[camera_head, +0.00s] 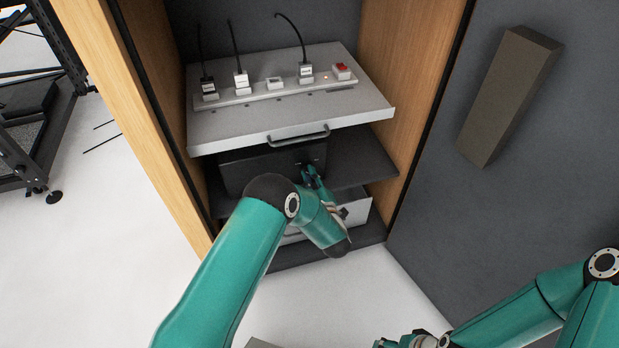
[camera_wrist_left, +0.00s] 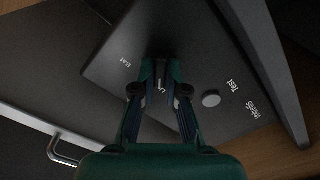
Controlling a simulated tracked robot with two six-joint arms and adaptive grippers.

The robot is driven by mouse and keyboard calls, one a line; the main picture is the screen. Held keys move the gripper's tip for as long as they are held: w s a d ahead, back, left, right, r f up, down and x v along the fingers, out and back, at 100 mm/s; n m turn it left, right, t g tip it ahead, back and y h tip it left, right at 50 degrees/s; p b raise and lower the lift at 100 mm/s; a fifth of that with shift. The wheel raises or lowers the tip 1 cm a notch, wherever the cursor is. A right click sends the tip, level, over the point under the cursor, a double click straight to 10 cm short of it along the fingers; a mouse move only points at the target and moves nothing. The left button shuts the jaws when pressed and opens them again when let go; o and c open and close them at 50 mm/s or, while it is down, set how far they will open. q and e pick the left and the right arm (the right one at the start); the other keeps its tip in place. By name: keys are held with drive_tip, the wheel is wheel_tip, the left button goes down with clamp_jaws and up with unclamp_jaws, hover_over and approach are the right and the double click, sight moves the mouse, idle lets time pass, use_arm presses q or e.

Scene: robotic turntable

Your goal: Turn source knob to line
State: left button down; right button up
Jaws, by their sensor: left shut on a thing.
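A black box (camera_head: 250,172) stands on the middle shelf of the cabinet, and its dark front panel (camera_wrist_left: 205,55) fills much of the left wrist view. My left gripper (camera_head: 310,172) reaches this panel. In the left wrist view its fingers (camera_wrist_left: 160,82) are shut on the source knob (camera_wrist_left: 160,70), mostly hidden between them. Part of a white label starting with "L" shows between the fingers; the knob's pointing direction is not clear. A round grey button (camera_wrist_left: 211,99) sits beside the fingers, near the word "Test". My right gripper (camera_head: 410,342) is partly cut off at the bottom edge.
Above the box, a pull-out shelf (camera_head: 225,130) with a handle (camera_head: 299,137) carries a power strip (camera_head: 275,92) with plugs and a red switch (camera_head: 341,70). Wooden cabinet walls (camera_head: 405,90) flank the box. A white drawer (camera_head: 357,207) is below. The floor in front is clear.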

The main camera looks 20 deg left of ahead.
use_arm(q)
drive_tip(key=shift+a+n, duration=0.3)
drive_tip(key=shift+n, duration=0.1)
drive_tip(key=c, duration=1.2)
unclamp_jaws()
drive_tip(key=shift+d, duration=0.2)
drive_tip(key=shift+s+d, duration=0.25)
drive_tip(key=shift+s, duration=0.05)
drive_tip(key=v, duration=1.1)
